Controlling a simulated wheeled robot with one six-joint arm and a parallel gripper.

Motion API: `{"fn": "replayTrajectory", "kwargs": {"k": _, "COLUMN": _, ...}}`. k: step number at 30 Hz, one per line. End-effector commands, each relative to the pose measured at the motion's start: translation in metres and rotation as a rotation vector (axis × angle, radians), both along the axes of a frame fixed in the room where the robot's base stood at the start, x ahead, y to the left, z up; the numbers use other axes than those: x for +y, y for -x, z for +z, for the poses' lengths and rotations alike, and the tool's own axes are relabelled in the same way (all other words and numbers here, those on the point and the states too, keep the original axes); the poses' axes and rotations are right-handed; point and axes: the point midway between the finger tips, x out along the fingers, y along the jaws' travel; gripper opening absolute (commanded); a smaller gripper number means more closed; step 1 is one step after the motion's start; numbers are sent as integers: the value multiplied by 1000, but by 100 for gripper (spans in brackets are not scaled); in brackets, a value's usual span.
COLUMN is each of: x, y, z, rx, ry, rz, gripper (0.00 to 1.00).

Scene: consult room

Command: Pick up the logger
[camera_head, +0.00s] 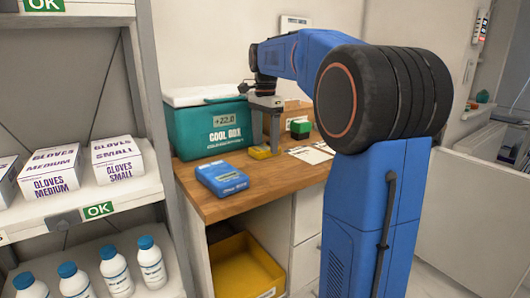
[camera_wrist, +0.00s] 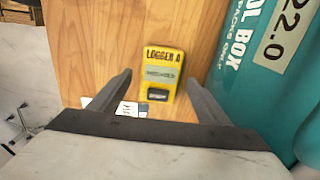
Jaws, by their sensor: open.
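The logger is a small yellow box marked "LOGGER A" (camera_wrist: 164,56) with a grey label and a dark window. It lies flat on the wooden desk in the wrist view, ahead of and between my fingers. My gripper (camera_wrist: 165,92) is open, with one finger on each side and nothing between the tips. In the head view the yellow logger (camera_head: 261,153) is on the desk in front of the cool box, partly hidden by my gripper (camera_head: 272,148), which points down over it. I cannot tell the exact gap between the fingertips and the logger.
A teal cool box (camera_head: 205,128) showing 22.0 stands close beside the logger. A blue pack (camera_head: 222,180) lies at the desk's front. A green-and-black object (camera_head: 300,128) and white papers (camera_head: 311,153) lie to the right. A shelf with glove boxes (camera_head: 117,158) is at left.

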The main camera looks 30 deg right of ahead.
Motion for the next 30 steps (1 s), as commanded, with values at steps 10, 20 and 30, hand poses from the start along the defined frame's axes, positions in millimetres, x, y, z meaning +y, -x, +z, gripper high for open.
{"fn": "replayTrajectory", "kwargs": {"k": 10, "x": 0, "y": 0, "z": -19, "rx": -1, "ry": 0, "rz": 0, "gripper": 70}}
{"fn": "replayTrajectory", "kwargs": {"k": 20, "x": 0, "y": 0, "z": -18, "rx": -1, "ry": 0, "rz": 0, "gripper": 22}}
{"fn": "replayTrajectory", "kwargs": {"k": 30, "x": 0, "y": 0, "z": -11, "rx": -2, "ry": 1, "rz": 0, "gripper": 18}}
